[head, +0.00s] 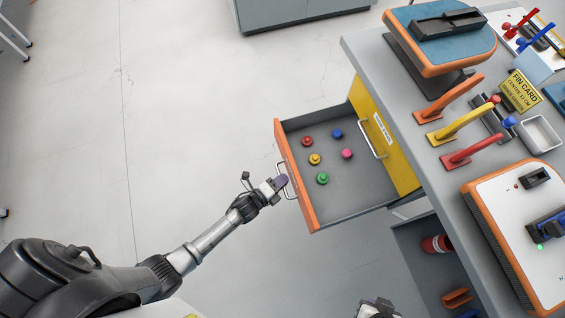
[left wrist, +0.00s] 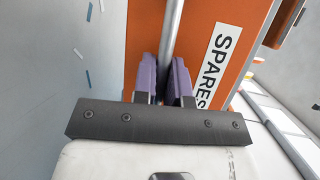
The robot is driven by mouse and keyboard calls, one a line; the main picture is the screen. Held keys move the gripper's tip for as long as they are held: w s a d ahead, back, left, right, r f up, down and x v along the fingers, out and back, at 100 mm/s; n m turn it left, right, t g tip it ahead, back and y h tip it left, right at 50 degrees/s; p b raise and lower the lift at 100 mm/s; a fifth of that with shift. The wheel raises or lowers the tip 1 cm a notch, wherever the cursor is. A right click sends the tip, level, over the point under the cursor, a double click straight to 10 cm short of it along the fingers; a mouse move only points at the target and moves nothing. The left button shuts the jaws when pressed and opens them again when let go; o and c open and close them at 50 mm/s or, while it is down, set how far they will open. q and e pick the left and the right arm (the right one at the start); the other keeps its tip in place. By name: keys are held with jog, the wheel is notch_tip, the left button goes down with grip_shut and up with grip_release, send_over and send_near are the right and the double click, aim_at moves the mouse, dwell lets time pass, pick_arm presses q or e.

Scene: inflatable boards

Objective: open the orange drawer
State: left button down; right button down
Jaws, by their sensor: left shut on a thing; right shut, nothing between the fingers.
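The orange drawer (head: 296,180) stands pulled well out from the grey workbench in the head view, its grey inside showing. Its front also shows in the left wrist view (left wrist: 208,30), with a "SPARES" label. My left gripper (head: 281,182) is shut on the drawer's metal bar handle (head: 291,188). In the left wrist view its purple fingers lie on both sides of the bar (left wrist: 171,35). My right gripper (head: 378,308) shows only in part at the bottom edge of the head view, shut and away from the drawer.
Several coloured knobs (head: 315,159) stand inside the drawer. A yellow front (head: 384,140) with a handle is behind it. The workbench (head: 375,62) holds coloured handles and devices. An open grey compartment (head: 412,250) is below right. Floor to the left is clear.

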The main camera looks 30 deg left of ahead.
dwell(0.4)
pick_arm(q)
jog(key=c, duration=1.2)
grip_release()
jog(key=shift+s, duration=0.1)
jog(key=p+v, duration=0.3)
jog(key=v, duration=1)
jog(key=shift+s+a+r, duration=0.15)
jog(key=shift+s+a, duration=0.05)
jog(key=shift+s, duration=0.15)
